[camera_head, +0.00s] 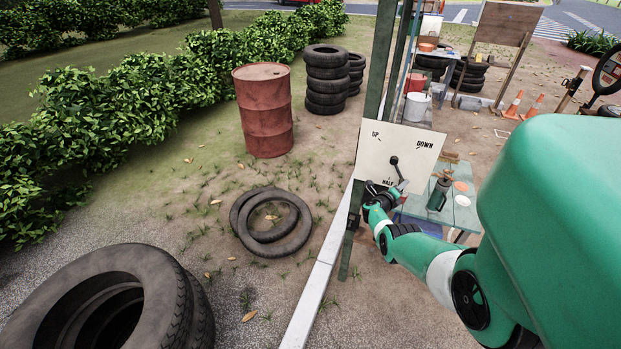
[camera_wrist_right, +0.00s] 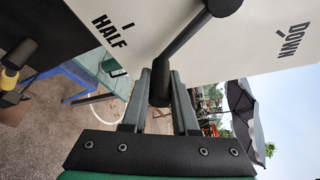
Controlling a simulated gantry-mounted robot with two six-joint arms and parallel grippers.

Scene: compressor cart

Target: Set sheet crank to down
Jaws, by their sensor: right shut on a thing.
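The sheet crank is a black lever with its hub (camera_head: 394,160) on a white panel (camera_head: 372,152) marked UP at top left, DOWN at top right and HALF at the bottom. Its arm (camera_wrist_right: 188,45) slants from the hub to a dark handle (camera_wrist_right: 160,88), pointing between the HALF and DOWN marks, closer to HALF. My right gripper (camera_head: 401,187) is below the hub in the head view. In the right wrist view, its two fingers (camera_wrist_right: 160,95) are shut around the handle. My left gripper is not in view.
A green post (camera_head: 375,75) stands at the panel's left. A rusty drum (camera_head: 264,110) and several tyres (camera_head: 272,222) are on the ground at left.

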